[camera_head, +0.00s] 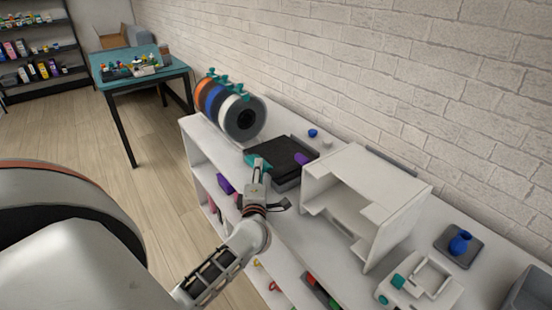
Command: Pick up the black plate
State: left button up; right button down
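A black plate (282,154) lies flat on a dark base on top of the white shelf unit, left of the white box-shaped frame. A teal part shows at its left corner and a purple piece (302,159) at its right side. My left gripper (258,171) is at the plate's near left edge, its fingers pointing up in the picture toward the plate. Whether it touches the plate, and whether its fingers are apart, I cannot tell. My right gripper is not in view.
Filament spools (241,118) stand behind the plate to the left, near the brick wall. The white open frame (365,204) stands close on the right. Further right are a blue vase (460,243) on a dark square and a white device (420,281). A teal table (140,77) stands far left.

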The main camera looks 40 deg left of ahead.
pick_arm(q)
jog(key=x, duration=0.4)
jog(key=shift+w+a, duration=0.1)
jog(key=shift+w, duration=0.15)
jog(key=shift+r, duration=0.1)
grip_shut()
jog(key=shift+r, duration=0.1)
